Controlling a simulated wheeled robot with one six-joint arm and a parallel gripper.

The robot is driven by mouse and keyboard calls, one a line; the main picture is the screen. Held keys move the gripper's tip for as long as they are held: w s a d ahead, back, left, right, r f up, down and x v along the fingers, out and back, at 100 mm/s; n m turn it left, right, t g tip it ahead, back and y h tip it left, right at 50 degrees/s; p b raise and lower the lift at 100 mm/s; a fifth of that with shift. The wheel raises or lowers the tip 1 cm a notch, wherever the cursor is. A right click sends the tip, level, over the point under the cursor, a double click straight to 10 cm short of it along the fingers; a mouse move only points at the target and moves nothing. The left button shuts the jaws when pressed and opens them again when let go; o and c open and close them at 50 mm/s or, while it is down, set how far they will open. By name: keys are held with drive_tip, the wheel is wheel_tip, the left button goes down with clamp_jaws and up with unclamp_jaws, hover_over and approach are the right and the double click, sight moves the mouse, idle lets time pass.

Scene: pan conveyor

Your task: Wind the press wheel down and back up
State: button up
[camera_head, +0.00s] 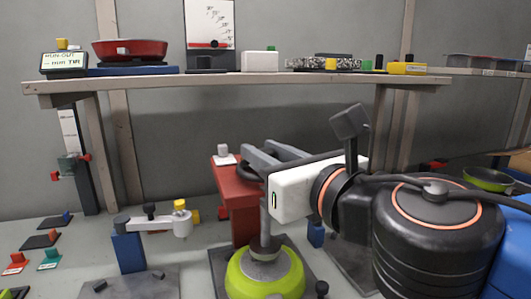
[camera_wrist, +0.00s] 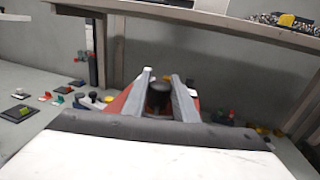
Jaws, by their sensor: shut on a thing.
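The press has a red frame (camera_head: 243,222) in the middle of the bench, with a grey vertical spindle (camera_head: 266,222) in front of it. A piece of the dark press wheel (camera_head: 246,172) shows beside my gripper; the rest is hidden by the gripper. The spindle goes down to a grey foot over a lime-green round pan (camera_head: 263,278). My gripper (camera_head: 262,152) is level above the press, its grey fingers pointing left and away. In the wrist view my gripper (camera_wrist: 161,92) is shut on a dark upright knob (camera_wrist: 158,97), apparently the wheel's handle.
A shelf (camera_head: 240,84) runs across the back above the press, holding a red pan (camera_head: 130,49) and several boxes. A white-armed fixture on a blue post (camera_head: 127,252) stands left of the press. Small coloured holders lie far left.

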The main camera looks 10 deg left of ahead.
drive_tip(key=shift+n+g+y, duration=0.8)
drive_tip(key=shift+g+y, duration=0.2)
drive_tip(key=shift+g, duration=0.1)
drive_tip(key=o, duration=1.1)
drive_tip(key=shift+v, duration=8.5)
drive_tip(key=shift+s+d, duration=0.1)
drive_tip(key=shift+s, duration=0.05)
